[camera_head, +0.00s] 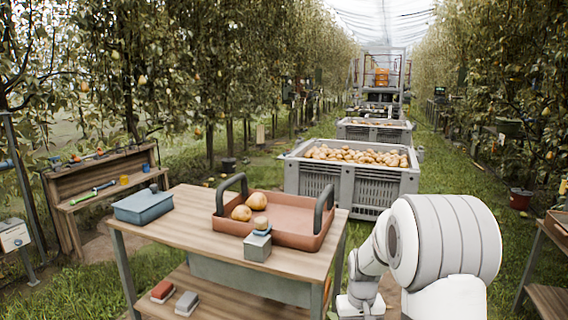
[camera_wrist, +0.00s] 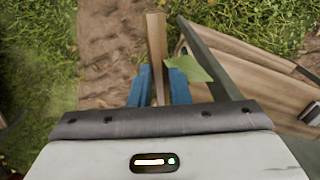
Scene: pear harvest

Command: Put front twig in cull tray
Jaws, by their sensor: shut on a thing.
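My gripper (camera_wrist: 160,84) has blue fingers and is shut on a brown twig (camera_wrist: 156,45). The twig points up in the wrist view, and a green leaf (camera_wrist: 190,68) shows beside its right side. The twig is over grass and bare soil, left of a wooden surface. In the head view my gripper and the twig cannot be made out; my white arm is at the lower right. On the table are a terracotta tray (camera_head: 292,240) with dark handles and two pears in it, and a blue-grey tray (camera_head: 143,208). I cannot tell which is the cull tray.
The wooden table (camera_head: 188,232) has free room between the two trays. Red (camera_head: 162,291) and grey (camera_head: 187,303) blocks lie on the lower shelf. A large pear bin (camera_head: 348,187) stands behind.

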